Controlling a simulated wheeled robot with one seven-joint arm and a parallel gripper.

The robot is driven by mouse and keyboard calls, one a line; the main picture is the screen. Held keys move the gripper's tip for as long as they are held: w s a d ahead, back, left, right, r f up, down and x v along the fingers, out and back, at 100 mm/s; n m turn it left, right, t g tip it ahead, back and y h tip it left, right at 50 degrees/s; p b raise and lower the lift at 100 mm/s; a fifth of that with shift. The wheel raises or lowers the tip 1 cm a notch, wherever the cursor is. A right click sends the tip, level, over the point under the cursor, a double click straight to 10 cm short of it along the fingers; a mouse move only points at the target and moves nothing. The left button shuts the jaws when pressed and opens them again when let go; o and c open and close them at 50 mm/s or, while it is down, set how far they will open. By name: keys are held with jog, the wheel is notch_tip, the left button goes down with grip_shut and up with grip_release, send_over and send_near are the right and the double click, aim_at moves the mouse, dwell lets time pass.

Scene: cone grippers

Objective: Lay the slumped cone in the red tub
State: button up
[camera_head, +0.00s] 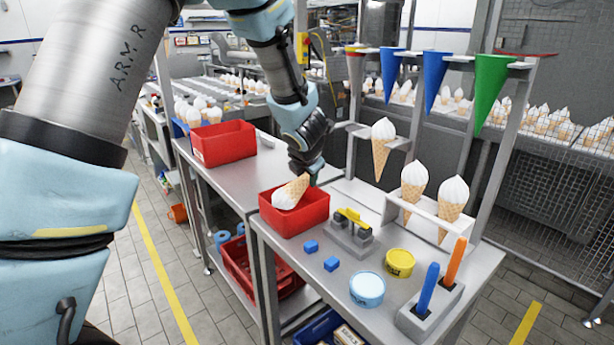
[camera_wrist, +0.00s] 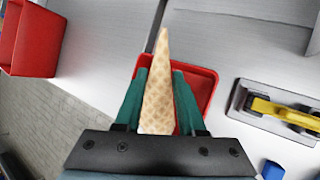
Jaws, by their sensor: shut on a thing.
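The slumped cone (camera_head: 290,193) has a wafer body and a white top that leans down and to the left in the head view. My gripper (camera_head: 306,178) is shut on its wafer part and holds it over the red tub (camera_head: 311,221) on the near bench. In the wrist view the wafer (camera_wrist: 158,95) lies between the two green fingers (camera_wrist: 158,110), with the tub (camera_wrist: 207,82) behind it. The white top is hidden in the wrist view. I cannot tell whether the cone touches the tub.
Another red tub (camera_head: 223,142) stands on the bench to the left. A rack holds upright cones (camera_head: 414,183) to the right. A grey block with a yellow handle (camera_head: 351,216), blue cubes (camera_head: 331,264), and round tins (camera_head: 367,289) stand close to the tub.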

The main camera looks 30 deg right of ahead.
jog(key=shift+f, duration=0.35)
jog(key=o, duration=1.4)
jog(key=shift+r, duration=0.1)
jog(key=p+v, duration=0.3)
jog(key=v, duration=0.4)
dwell(0.5)
dwell(0.5)
